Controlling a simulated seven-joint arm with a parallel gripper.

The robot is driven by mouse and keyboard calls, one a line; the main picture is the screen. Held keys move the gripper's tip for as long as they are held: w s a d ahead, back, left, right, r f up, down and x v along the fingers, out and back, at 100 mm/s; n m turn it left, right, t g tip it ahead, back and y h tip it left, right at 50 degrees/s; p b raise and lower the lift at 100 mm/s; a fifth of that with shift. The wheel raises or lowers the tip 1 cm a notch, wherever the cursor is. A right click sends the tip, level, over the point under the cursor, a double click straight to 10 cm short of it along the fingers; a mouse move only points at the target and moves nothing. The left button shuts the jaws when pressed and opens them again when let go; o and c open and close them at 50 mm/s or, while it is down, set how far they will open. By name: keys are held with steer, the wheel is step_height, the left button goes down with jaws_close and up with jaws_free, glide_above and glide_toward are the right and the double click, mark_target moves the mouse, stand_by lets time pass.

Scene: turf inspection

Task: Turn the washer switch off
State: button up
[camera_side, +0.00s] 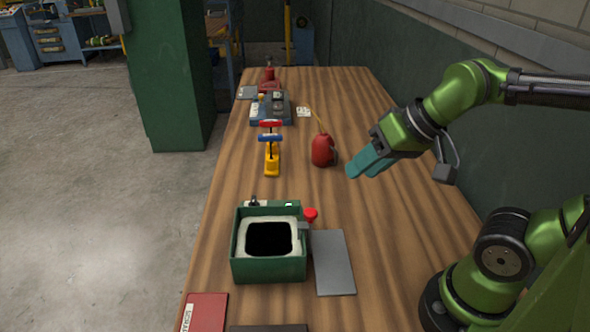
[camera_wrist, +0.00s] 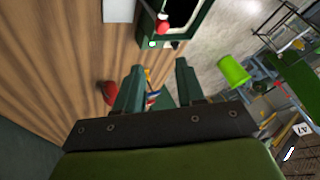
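A green box-shaped unit with a pale rim around a dark opening, which looks like the washer (camera_side: 268,270), stands on the wooden bench in the side view. A small dark lever or knob (camera_side: 254,201) sits at its back edge, and a red round knob (camera_side: 310,214) at its right back corner. I cannot tell which is the switch or its setting. The washer (camera_wrist: 203,20) and the red knob (camera_wrist: 163,27) also show at the top of the wrist view. My gripper (camera_side: 364,164) hovers above the bench, right of and behind the washer. In the wrist view its fingers (camera_wrist: 160,82) are apart and empty.
A red oil can (camera_side: 322,151) stands just left of my gripper. A yellow stand with red and blue handles (camera_side: 272,160) is farther left. A grey plate (camera_side: 333,265) lies right of the washer, and a red book (camera_side: 205,312) in front.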

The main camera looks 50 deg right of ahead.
steer(key=w+a+g, duration=0.2)
steer(key=w+g, duration=0.2)
steer(key=w, duration=0.8)
steer(key=m+g+h, duration=0.2)
steer(key=m+g, duration=0.1)
steer(key=m, duration=0.2)
glide_above(254, 198)
step_height(254, 198, down, 17)
steer(key=shift+f, duration=0.1)
jaws_close()
